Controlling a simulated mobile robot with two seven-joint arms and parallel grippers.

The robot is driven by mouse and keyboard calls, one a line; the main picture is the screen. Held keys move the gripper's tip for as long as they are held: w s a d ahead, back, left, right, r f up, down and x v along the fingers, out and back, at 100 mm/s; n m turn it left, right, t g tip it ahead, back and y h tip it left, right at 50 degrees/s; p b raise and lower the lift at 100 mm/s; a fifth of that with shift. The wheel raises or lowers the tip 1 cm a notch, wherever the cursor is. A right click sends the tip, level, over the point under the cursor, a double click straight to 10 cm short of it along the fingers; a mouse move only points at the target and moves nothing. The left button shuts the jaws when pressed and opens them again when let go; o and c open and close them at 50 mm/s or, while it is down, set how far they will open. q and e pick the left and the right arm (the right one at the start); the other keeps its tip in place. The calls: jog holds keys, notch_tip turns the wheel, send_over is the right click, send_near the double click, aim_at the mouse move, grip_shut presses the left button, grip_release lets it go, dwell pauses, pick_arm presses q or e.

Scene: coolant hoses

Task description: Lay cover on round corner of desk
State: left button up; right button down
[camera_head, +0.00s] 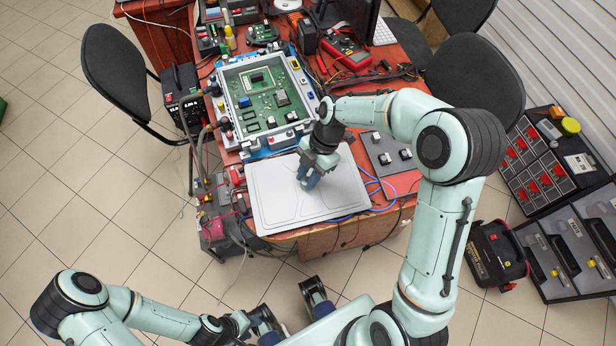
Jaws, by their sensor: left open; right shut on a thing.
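The cover (283,205) is a flat light grey panel with faint moulded lines. It is over the front left corner of the red desk (312,240), below the open device. The panel hides most of that corner, so its round shape cannot be made out. My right gripper (308,182) comes down from above and is shut on the cover near its middle. Whether the cover rests fully on the desk or is held slightly above it is hard to tell. My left gripper (268,328) is open and empty, low over the floor, well in front of the desk.
An open device with a green circuit board (265,98) stands behind the cover. A grey plate with switches (386,153) and blue and red cables lie to its right. A black power unit (182,95) and a chair (115,70) stand left. Floor in front is clear.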

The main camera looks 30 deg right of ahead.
jog(key=shift+f, duration=0.65)
jog(key=shift+f, duration=0.15)
jog(key=c, duration=0.9)
grip_release()
jog(key=shift+o, duration=0.2)
jog(key=p+v, duration=0.1)
jog(key=v, duration=1.1)
